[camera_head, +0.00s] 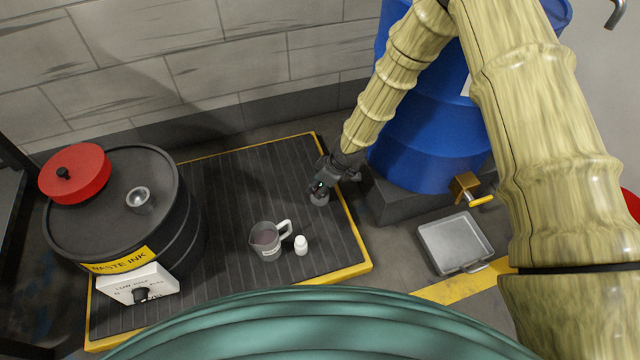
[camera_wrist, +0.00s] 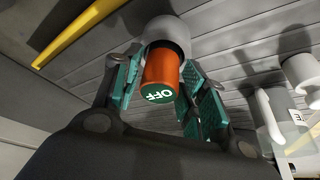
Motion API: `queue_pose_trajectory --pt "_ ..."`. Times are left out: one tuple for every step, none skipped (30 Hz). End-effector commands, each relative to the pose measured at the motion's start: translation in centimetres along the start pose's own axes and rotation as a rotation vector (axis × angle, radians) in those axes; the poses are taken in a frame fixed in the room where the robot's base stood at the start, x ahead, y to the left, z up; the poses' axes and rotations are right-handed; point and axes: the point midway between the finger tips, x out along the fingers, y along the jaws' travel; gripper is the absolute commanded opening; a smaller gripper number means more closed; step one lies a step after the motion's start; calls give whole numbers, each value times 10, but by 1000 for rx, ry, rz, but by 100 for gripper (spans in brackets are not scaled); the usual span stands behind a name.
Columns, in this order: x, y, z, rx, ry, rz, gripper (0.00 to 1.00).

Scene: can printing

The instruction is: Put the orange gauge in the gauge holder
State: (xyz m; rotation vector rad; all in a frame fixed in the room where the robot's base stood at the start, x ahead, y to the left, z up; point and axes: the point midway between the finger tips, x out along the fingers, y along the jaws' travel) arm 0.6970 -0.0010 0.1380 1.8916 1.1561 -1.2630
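The orange gauge (camera_wrist: 160,75) is a short orange cylinder. Its green end, marked OFF, faces the wrist camera. Its far end meets a rounded grey cup-like piece (camera_wrist: 168,30), which may be the gauge holder; I cannot tell how deep it sits. My gripper (camera_wrist: 163,70) has its teal-padded fingers on both sides of the gauge. They look open, with a small gap at the left. In the head view my gripper (camera_head: 322,186) is low over the right part of the black platform, above a small grey round base (camera_head: 319,198). The orange gauge is hidden there.
A grey jug (camera_head: 266,238) and a white bottle (camera_head: 301,245) stand on the platform (camera_head: 240,185) left of my gripper. The black waste-ink drum (camera_head: 110,215) is at left, the blue barrel (camera_head: 425,150) at right. A metal tray (camera_head: 455,240) lies on the floor.

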Motion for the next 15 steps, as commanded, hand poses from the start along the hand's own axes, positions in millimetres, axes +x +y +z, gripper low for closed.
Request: queue_pose_trajectory --pt "0 0 0 0 0 0 54" --pt "0 0 0 0 0 0 54" --pt "0 0 0 0 0 0 54" --pt "0 0 0 0 0 0 54" --pt "0 0 0 0 0 0 54" --pt "0 0 0 0 0 0 54" --pt "0 0 0 0 0 0 54" --pt "0 0 0 0 0 0 54" --pt "0 0 0 0 0 0 54" --pt "0 0 0 0 0 0 54" --pt "-1 0 0 0 0 0 54" --pt "-2 0 -1 0 0 0 54" --pt "-4 0 -1 0 0 0 54" --pt "-8 0 -2 0 0 0 54" --pt "-12 0 -2 1 0 0 54"
